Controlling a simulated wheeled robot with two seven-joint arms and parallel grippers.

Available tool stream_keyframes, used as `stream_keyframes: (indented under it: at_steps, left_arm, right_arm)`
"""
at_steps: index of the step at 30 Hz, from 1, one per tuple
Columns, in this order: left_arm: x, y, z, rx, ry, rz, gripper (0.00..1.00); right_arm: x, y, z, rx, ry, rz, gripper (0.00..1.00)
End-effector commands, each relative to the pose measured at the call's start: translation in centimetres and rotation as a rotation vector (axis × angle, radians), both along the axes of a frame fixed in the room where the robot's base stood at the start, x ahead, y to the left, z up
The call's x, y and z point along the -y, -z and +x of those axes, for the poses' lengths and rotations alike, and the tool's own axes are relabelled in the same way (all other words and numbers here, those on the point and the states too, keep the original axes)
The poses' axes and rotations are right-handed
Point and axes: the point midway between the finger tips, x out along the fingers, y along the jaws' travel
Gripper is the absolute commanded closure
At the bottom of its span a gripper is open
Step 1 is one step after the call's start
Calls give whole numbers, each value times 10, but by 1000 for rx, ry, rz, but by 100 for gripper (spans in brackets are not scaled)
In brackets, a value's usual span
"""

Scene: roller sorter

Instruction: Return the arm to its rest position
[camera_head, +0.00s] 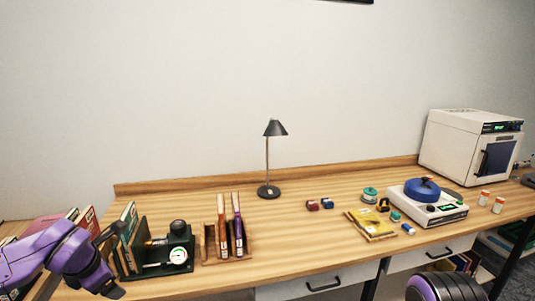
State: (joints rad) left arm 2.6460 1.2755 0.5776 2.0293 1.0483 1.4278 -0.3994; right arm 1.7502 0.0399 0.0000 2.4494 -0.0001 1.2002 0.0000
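My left arm, purple and black, comes in from the left edge, and its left gripper (112,288) hangs low in front of the books at the table's left end. Its fingers are small and dark, so whether they are open or shut is unclear, and no held object shows. A purple and black ringed part of my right arm (445,288) shows at the bottom edge, right of centre. The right gripper does not show.
The wooden desk (290,240) holds books (130,225), a green gauge device (178,255), a wooden book rack (210,245), a lamp (268,160), a yellow tray (372,225), a white machine with a blue top (430,205) and a white oven (465,150). The desk's middle is mostly clear.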

Motion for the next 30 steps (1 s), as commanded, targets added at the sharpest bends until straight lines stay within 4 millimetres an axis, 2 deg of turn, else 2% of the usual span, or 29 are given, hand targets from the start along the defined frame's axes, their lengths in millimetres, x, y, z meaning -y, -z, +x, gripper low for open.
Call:
stream_keyframes:
  at_steps: [1,4,7,11,14,15,17,18,21,24,27,30]
  left_arm:
    - [3,18,0,-2,28,85,15]
    - [10,53,0,1,110,262,15]
    - [22,98,-8,-11,244,438,15]
    - [45,175,-38,-55,527,648,15]
    - [65,244,-86,-122,828,764,15]
    - [71,271,-110,-157,961,793,15]
    - [78,306,-151,-215,1156,817,15]
    - [79,326,-178,-257,1277,824,15]
    - [76,361,-239,-367,1525,827,15]
    - [68,381,-279,-460,1657,820,15]
    - [72,389,-296,-489,1707,800,15]
    - [72,389,-299,-493,1706,792,15]
  right_arm:
    - [0,4,0,0,0,0,15]
    - [0,9,0,-1,0,1,15]
    - [0,16,0,-1,0,1,15]
    - [0,27,0,-1,0,1,15]
    - [0,38,0,-1,0,1,15]
    - [0,42,0,-1,0,1,15]
    - [0,49,0,-1,0,1,15]
    - [0,53,0,-1,0,0,15]
    - [0,61,0,-1,0,1,15]
    - [0,67,0,-1,0,1,15]
    - [0,68,-1,-1,0,1,15]
    - [0,67,0,-1,0,1,15]
